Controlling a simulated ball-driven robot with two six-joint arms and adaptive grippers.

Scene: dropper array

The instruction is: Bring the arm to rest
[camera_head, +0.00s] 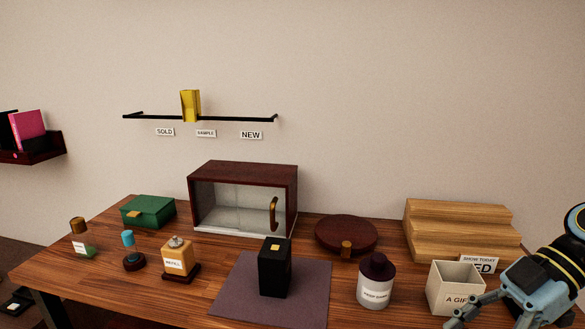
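My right arm comes in at the right edge. Its light-blue gripper (492,316) is at the bottom right, in front of the white open box (457,287) whose label is partly covered. The fingers look spread, with nothing seen between them; their lower parts are cut off by the picture edge. My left gripper is not in view.
The wooden table (215,301) holds a glass-front cabinet (243,165), a green box (148,211), several bottles, a black bottle (275,270) on a purple mat (229,287), a round dark tray (335,229) and a stepped wooden stand (455,225). A wall shelf (225,118) hangs behind.

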